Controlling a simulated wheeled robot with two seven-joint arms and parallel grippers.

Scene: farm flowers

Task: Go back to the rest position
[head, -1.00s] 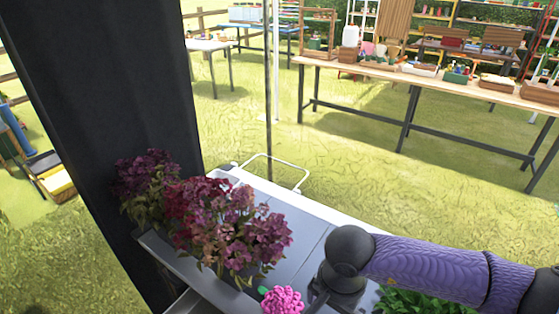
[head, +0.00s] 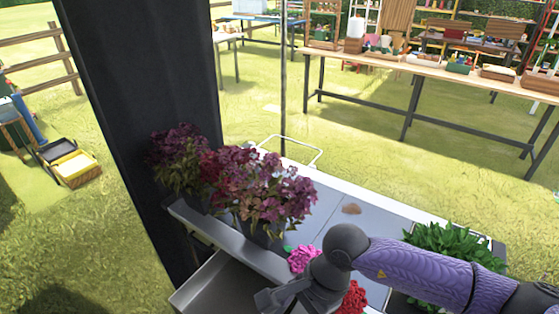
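My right arm comes in from the right in a purple sleeve. Its dark gripper (head: 285,298) is at the bottom of the head view, above the front edge of the grey cart top (head: 318,230). The finger gap is not clear. A pink flower (head: 303,259) and a red flower (head: 354,298) show beside the gripper and wrist, partly hidden by them. Potted purple-red flowers (head: 262,190) stand at the cart's left end. My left gripper is not in view.
An open grey drawer or tray (head: 222,288) juts out below the cart top. Leafy green plants (head: 445,245) sit behind my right forearm. A dark post (head: 150,110) rises at left. A long wooden table (head: 430,70) stands beyond open grass.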

